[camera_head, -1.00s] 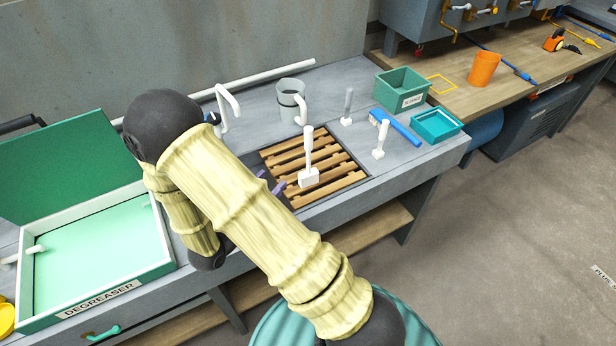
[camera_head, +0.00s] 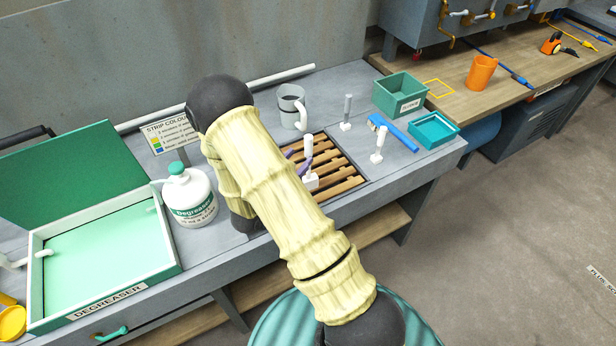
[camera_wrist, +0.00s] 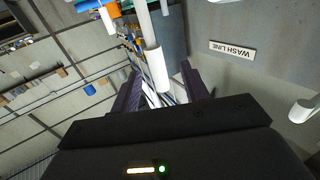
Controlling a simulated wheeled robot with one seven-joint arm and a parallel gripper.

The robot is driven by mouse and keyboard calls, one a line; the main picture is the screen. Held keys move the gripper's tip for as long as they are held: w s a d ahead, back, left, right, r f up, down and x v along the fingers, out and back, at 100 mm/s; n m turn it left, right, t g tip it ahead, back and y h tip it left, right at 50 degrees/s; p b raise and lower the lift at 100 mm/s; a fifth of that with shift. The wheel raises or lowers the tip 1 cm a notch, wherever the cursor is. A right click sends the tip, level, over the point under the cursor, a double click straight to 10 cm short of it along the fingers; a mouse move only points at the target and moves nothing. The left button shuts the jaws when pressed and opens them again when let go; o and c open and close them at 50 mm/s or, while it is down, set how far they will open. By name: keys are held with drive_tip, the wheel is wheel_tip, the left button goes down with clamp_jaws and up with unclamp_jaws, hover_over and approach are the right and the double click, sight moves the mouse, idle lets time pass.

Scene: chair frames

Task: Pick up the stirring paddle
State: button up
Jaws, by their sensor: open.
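A white upright tool, which looks like the stirring paddle (camera_head: 311,182), stands on the slatted wooden rack (camera_head: 343,186) with its block-shaped end down and its handle up. My gripper (camera_head: 297,161) is open at its handle, with the purple fingers close to it. One finger crosses in front of the handle in the head view. In the wrist view a white handle end (camera_wrist: 157,70) shows between the spread fingers of my gripper (camera_wrist: 160,82). I cannot tell whether they touch it.
A grey-handled tool (camera_head: 347,112), a white-handled tool (camera_head: 379,143) and a blue brush (camera_head: 400,135) are right of the rack. A grey jug (camera_head: 291,104) stands behind it. A degreaser bottle (camera_head: 190,197) and green-lidded tray (camera_head: 105,250) are left.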

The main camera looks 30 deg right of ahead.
sight(306, 153)
drive_tip(key=shift+w+d, duration=0.1)
drive_tip(key=shift+d, duration=0.05)
drive_tip(key=p+x, duration=0.2)
drive_tip(key=x, duration=0.3)
drive_tip(key=shift+d+p, duration=0.2)
drive_tip(key=shift+p, duration=0.1)
drive_tip(key=shift+f, duration=0.1)
clamp_jaws()
